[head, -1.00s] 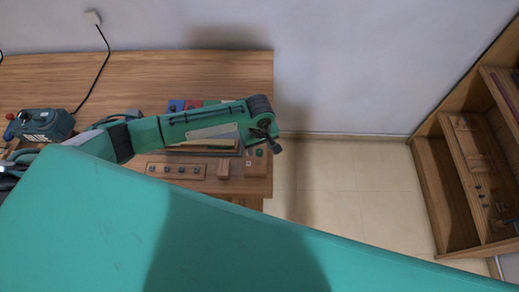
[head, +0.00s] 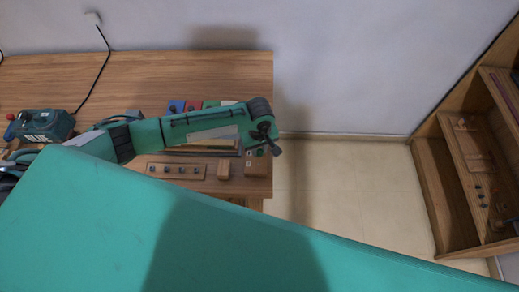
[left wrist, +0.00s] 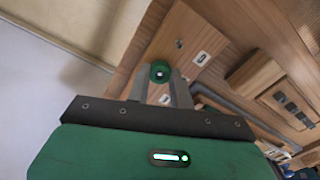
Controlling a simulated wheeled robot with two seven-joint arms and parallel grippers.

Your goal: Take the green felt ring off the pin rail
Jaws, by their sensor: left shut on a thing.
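The green felt ring (left wrist: 160,70) sits between the two fingertips of my left gripper (left wrist: 161,82) in the left wrist view. The fingers are shut on its sides. A small bright spot shows in the ring's hole; I cannot tell whether a pin still passes through it. Behind it is the wooden pin rail (left wrist: 187,29), with small white labels and one bare dark peg. In the head view the rail (head: 257,168) lies at the table's right end, partly under my left gripper (head: 265,143). My right gripper is not in view.
A wooden strip with several dark pegs (head: 175,170) and a small wooden block (head: 224,170) lie left of the rail. A teal box-shaped device (head: 41,125) stands at the far left. A wooden shelf (head: 470,160) stands at the right, across open floor.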

